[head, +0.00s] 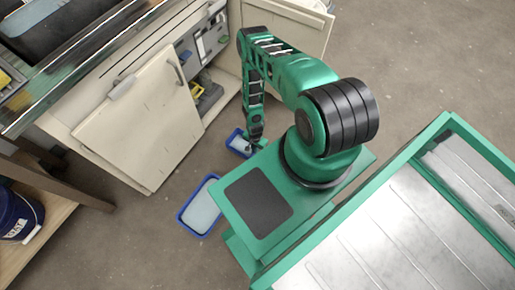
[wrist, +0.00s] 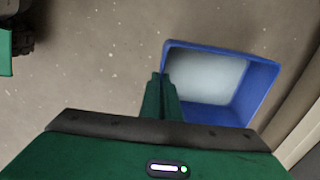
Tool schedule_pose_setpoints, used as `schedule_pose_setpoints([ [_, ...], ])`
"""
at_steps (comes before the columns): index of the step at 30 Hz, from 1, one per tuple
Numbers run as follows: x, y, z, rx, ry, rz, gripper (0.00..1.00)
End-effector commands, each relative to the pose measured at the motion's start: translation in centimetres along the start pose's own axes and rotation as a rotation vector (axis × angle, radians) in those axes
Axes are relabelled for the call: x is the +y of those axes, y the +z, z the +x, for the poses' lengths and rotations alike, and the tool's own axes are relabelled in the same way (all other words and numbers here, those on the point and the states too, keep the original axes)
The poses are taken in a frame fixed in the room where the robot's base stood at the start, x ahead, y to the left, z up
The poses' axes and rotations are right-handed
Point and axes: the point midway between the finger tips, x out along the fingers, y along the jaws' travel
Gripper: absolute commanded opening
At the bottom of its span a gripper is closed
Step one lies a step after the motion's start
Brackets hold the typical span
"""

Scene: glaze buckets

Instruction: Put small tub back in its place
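The small tub (head: 237,143) is a blue open tub with a pale inside, low down by the cabinet in the head view. In the wrist view the small tub (wrist: 245,92) fills the upper right, with its near side partly hidden by my gripper. My gripper (wrist: 162,92) has its green fingers close together at the tub's left wall, and they look shut on that wall. In the head view my gripper (head: 252,145) points down at the tub's right side. I cannot tell whether the tub touches the floor.
A larger blue tub (head: 203,207) with a pale inside stands on the floor beside my base. A cream cabinet (head: 130,130) has an open front showing shelves with items. A wooden shelf holds a dark blue bucket (head: 18,215) at left. Floor between is clear.

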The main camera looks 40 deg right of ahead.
Motion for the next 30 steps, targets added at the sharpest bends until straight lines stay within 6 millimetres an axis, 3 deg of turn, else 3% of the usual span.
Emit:
schedule_pose_setpoints([
  [6,-0.2,-4.0,2.3,0.001,0.000,0.003,0.00],
  [10,-0.3,-5.1,3.0,0.000,0.000,0.003,0.00],
  [14,-0.3,-5.4,3.6,0.000,0.001,0.002,0.00],
  [22,-0.4,-5.4,6.8,0.000,-0.001,0.001,0.00],
  [30,-0.4,-5.4,7.2,0.000,0.000,0.002,0.00],
])
